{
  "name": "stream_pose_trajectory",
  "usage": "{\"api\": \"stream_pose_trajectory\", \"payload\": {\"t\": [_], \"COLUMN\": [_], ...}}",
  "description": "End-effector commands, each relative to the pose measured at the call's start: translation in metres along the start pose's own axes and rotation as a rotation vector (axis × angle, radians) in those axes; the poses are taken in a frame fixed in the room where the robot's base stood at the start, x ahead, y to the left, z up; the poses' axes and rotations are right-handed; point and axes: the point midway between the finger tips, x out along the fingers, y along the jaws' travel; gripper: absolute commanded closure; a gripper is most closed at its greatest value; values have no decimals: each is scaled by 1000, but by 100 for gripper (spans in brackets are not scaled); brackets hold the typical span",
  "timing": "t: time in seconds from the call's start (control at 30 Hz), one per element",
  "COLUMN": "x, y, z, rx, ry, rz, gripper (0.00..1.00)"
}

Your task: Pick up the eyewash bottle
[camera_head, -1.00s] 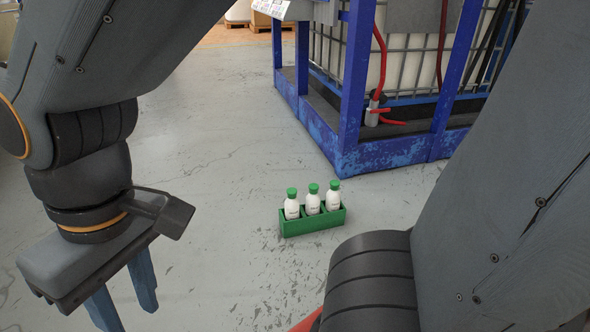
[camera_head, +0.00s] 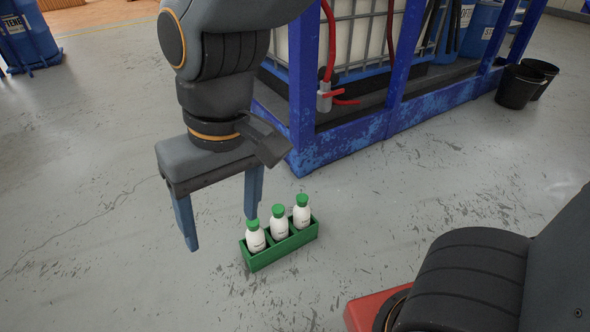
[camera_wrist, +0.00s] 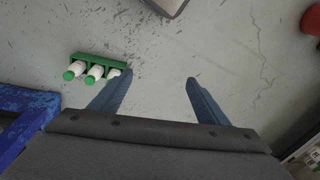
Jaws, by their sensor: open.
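Three white eyewash bottles with green caps stand upright in a row in a green holder (camera_head: 284,252) on the floor. In the head view they are the left bottle (camera_head: 256,241), the middle bottle (camera_head: 279,227) and the right bottle (camera_head: 301,216). I cannot tell which one the task means. My gripper (camera_head: 222,232) is open and empty, pointing down, to the left of the holder and apart from it. In the wrist view the bottles (camera_wrist: 75,69) and holder (camera_wrist: 97,58) are left of my gripper (camera_wrist: 157,80); one finger partly covers the nearest bottle.
A blue metal frame (camera_head: 340,145) with a caged white tank (camera_head: 360,38) and a red hose stands close behind the holder. Black buckets (camera_head: 517,88) stand at the right. Blue drums (camera_head: 25,40) stand far left. The floor around the holder is clear.

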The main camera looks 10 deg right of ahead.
Motion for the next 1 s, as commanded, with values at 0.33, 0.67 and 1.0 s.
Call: {"api": "stream_pose_trajectory", "payload": {"t": [0.33,0.67,1.0], "x": [50,140,258], "y": [85,200,326], "z": [-115,-185,-192], "rx": [535,1034,1513], "ry": [3,20,42], "rz": [61,108,143], "gripper": [31,31,31]}}
